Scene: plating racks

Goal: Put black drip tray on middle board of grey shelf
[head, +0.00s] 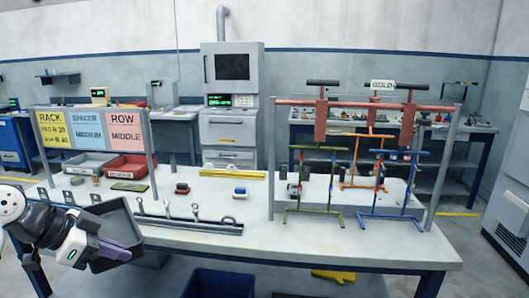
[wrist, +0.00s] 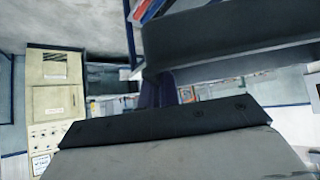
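The black drip tray (head: 122,222) is in the head view at the lower left, tilted and held clear in front of the workbench's left end. My gripper (head: 124,250), with purple fingers, is shut on the tray's near edge. In the wrist view the dark tray (wrist: 225,45) fills the upper right, and the purple fingers (wrist: 157,92) reach its lower edge. The fingertips are partly hidden. I cannot make out a grey shelf with a middle board in either view.
The workbench (head: 300,236) carries a rack frame (head: 445,165), a sign board (head: 95,133), a red bin (head: 130,167) and a row of hooks (head: 195,212) close to the tray. A blue crate (head: 220,284) and a yellow glove (head: 333,276) lie below its front edge.

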